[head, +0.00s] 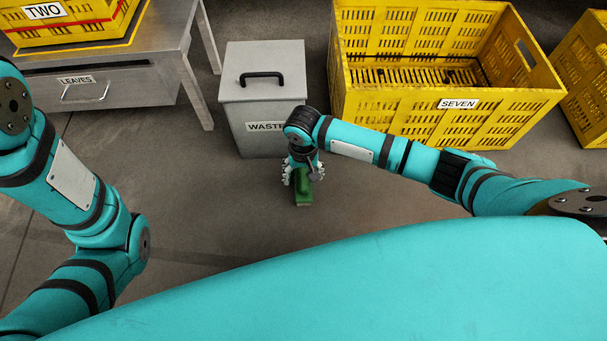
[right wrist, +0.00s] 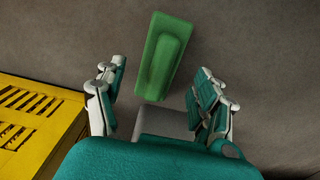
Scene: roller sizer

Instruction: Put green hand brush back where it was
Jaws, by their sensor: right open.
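The green hand brush (head: 304,197) lies on the floor in front of the grey waste bin. In the right wrist view the brush (right wrist: 163,58) lies between and beyond the fingertips, with bare floor around it. My right gripper (head: 303,179) points down over the brush, and its fingers are spread on either side of it. In the right wrist view the right gripper (right wrist: 157,82) is open, and I see no finger closed on the brush. My left arm shows at the left of the head view, but its gripper is out of view.
The lidded waste bin (head: 240,125) stands just behind the brush. A large yellow crate marked SEVEN (head: 410,112) is to its right, with another yellow crate (head: 580,85) beyond. A metal table (head: 150,75) with a LEAVES drawer carries crate TWO (head: 85,28). The floor at left centre is clear.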

